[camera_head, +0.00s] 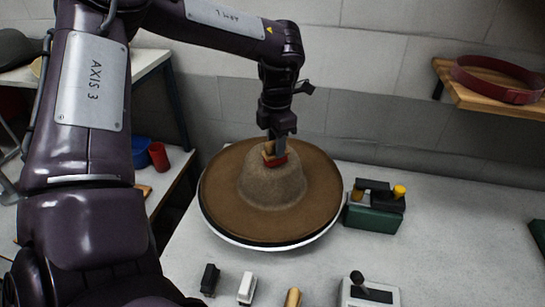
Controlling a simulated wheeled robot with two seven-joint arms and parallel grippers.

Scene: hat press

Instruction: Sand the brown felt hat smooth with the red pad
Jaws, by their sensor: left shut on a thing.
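The brown felt hat (316,192) lies on a round white stand (233,238) on the table, its wide brim flat and its crown upright. My left gripper (273,150) is above the crown and is shut on the red pad (271,161), which has a tan upper part. The pad is at the top of the crown and seems to touch it, though the exact contact is hard to tell. The gripper hides part of the pad. My right gripper is not in view.
A green box (373,219) with a yellow knob stands right of the hat. A black block (209,279), a white block (246,287), a wooden piece (293,297) and a lever box (368,293) line the front. A shelf (470,95) is at upper right.

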